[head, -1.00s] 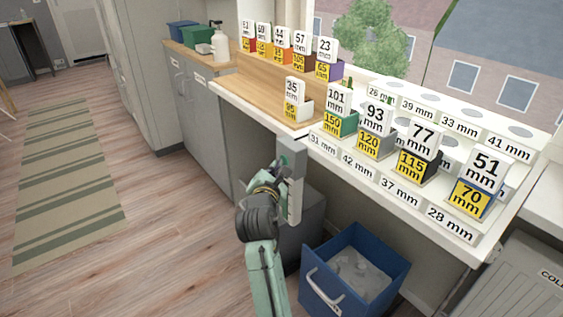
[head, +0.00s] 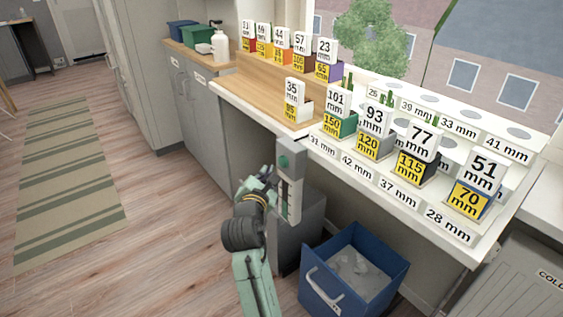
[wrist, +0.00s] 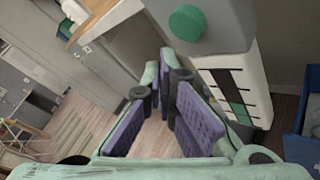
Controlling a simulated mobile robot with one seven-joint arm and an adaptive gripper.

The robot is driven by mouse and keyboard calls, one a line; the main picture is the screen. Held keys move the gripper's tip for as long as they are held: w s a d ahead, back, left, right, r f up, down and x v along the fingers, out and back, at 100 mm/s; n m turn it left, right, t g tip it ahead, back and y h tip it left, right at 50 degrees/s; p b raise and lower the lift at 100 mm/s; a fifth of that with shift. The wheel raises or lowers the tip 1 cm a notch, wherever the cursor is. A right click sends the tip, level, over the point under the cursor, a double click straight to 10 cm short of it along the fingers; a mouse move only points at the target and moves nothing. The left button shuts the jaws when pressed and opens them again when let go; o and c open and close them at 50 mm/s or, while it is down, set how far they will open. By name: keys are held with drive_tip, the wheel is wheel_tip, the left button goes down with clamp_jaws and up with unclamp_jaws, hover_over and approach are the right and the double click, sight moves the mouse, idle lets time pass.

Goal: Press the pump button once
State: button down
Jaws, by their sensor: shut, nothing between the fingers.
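The pump button is a round green knob (head: 284,161) on the grey box fixed at the front edge of the planting bench. In the wrist view the button (wrist: 187,22) is fully visible at the top and stands out from the box. Below it is a white panel (wrist: 258,90) with a dark upright strip and a green part low down. My gripper (head: 270,172) is shut and empty, just left of and below the button in the head view. Its purple-padded fingers (wrist: 165,62) point past the box, and I see a gap between them and the button.
A blue bin (head: 312,285) with crumpled pale contents stands on the floor to the right. The bench (head: 330,175) carries several number-labelled pots. A grey cabinet (head: 312,225) stands under the bench. The wooden floor to the left is clear up to a striped rug (head: 70,180).

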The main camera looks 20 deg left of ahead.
drive_tip(key=s+a, duration=0.2)
drive_tip(key=s, duration=0.1)
drive_tip(key=shift+p, duration=0.3)
drive_tip(key=shift+w, duration=0.1)
